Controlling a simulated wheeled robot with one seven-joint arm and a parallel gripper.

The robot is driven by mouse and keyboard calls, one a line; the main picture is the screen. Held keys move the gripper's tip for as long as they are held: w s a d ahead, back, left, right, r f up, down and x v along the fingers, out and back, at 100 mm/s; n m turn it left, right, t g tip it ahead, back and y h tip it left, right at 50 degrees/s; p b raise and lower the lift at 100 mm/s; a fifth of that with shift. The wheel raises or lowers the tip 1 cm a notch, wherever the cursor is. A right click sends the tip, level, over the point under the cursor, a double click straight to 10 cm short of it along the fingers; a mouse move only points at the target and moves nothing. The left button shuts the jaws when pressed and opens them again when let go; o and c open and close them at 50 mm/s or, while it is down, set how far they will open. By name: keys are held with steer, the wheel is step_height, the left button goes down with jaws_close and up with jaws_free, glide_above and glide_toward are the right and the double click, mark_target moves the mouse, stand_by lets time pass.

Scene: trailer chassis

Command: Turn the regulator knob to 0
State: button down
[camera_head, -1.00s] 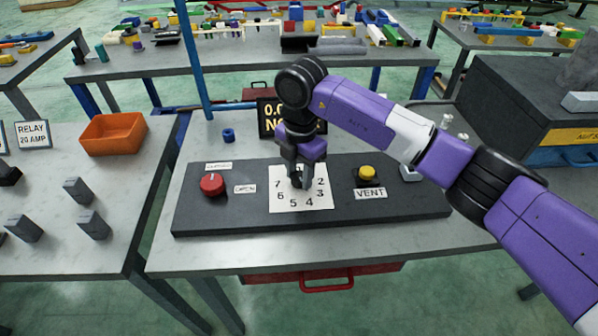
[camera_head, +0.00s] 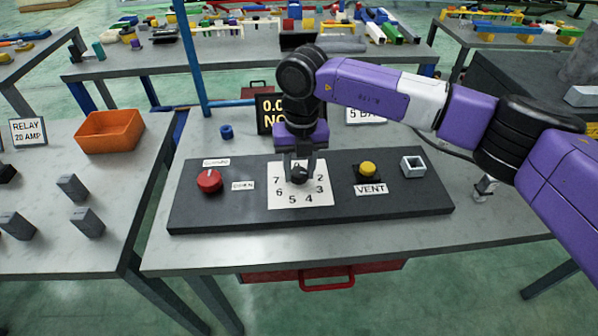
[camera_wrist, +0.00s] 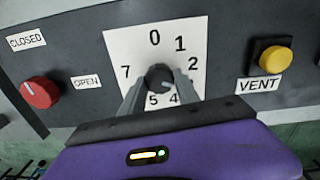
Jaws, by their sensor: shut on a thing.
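The regulator knob (camera_wrist: 157,75) is small, dark and round, in the middle of a white number dial (camera_wrist: 118,48). In the wrist view, its pale pointer mark faces lower right, about towards 3. The 0 is at the top of the dial; my fingers hide the 3 and 6. In the head view, the knob (camera_head: 298,176) and dial (camera_head: 278,196) are on the dark panel (camera_head: 230,211). My gripper (camera_wrist: 159,84) is shut on the knob, one finger on each side. It comes from above in the head view (camera_head: 300,172).
Left of the dial is a red knob (camera_head: 209,181) with CLOSED and OPEN labels. Right are a yellow VENT button (camera_head: 367,169) and a grey square socket (camera_head: 413,166). A black display (camera_head: 269,113) stands behind my gripper, partly hidden.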

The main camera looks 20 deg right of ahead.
mark_target(299, 171)
steer(key=n+b, duration=0.2)
steer(key=n, duration=0.3)
steer(key=shift+n, duration=0.3)
steer(key=n+b, duration=0.1)
steer(key=n, duration=0.4)
steer(key=shift+d+b, duration=0.1)
steer(key=shift+b, duration=0.2)
steer(key=n+b, duration=0.1)
steer(key=n, duration=0.4)
steer(key=shift+w+n, duration=0.1)
steer(key=shift+n, duration=0.3)
steer(key=n, duration=0.5)
steer(key=shift+n, duration=0.3)
steer(key=shift+w, duration=0.1)
steer(key=c, duration=0.9)
jaws_free()
steer(key=shift+r+b, duration=0.45)
steer(key=shift+r, duration=3.5)
